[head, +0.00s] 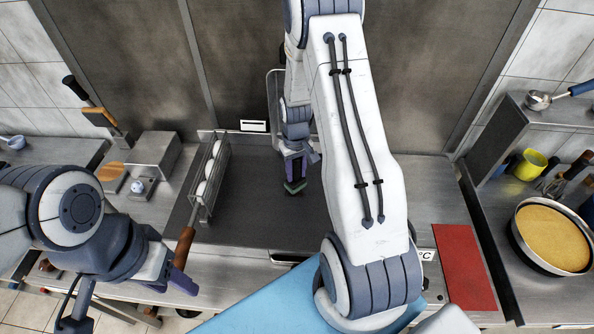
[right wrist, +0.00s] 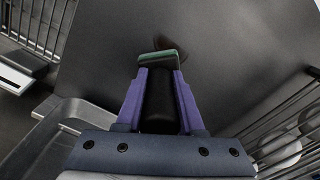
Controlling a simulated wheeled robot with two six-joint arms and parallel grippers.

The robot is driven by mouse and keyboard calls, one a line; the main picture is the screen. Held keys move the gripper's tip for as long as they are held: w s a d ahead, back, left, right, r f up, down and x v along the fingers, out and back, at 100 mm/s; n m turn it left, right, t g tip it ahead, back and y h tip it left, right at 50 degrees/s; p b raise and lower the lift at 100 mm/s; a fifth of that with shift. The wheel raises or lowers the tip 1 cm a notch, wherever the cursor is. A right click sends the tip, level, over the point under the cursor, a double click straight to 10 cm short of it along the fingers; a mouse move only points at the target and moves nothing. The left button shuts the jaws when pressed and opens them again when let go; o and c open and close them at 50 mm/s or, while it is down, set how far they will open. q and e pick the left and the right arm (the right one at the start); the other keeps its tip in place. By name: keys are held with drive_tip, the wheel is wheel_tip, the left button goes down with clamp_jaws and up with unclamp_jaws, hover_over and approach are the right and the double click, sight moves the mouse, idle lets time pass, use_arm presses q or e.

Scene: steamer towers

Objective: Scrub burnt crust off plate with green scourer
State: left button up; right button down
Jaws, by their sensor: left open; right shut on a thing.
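The dark grey plate (head: 258,222) is a wide flat surface below my right arm. My right gripper (head: 294,172) is shut on the green scourer (head: 295,187), low over the plate or on it. In the right wrist view the scourer (right wrist: 158,61) sits across the purple fingertips. A dark brown patch of crust (right wrist: 184,52) shows on the plate beside and beyond the scourer, partly hidden by it. I cannot tell whether the scourer touches the plate. My left gripper (head: 168,283) is open and empty at the lower left, in front of the counter.
A wire rack (head: 208,178) with white round items stands along the plate's left side. A brown handle (head: 184,246) is near my left gripper. A red mat (head: 463,268) lies at right, and a pan (head: 550,240) with yellow contents stands beyond. The plate's front left is clear.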

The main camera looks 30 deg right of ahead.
drive_tip(key=shift+s+a+f, duration=0.1)
drive_tip(key=shift+s+a, duration=0.05)
drive_tip(key=shift+a, duration=0.75)
drive_tip(key=shift+s+a, duration=0.1)
drive_tip(key=shift+a, duration=0.75)
drive_tip(key=shift+d, duration=0.1)
drive_tip(key=shift+w+d, duration=0.15)
drive_tip(key=shift+d, duration=0.8)
drive_tip(key=shift+w+d, duration=0.15)
drive_tip(key=shift+d, duration=0.8)
drive_tip(key=shift+r, duration=0.2)
drive_tip(key=shift+r+p, duration=0.7)
drive_tip(key=shift+p, duration=0.05)
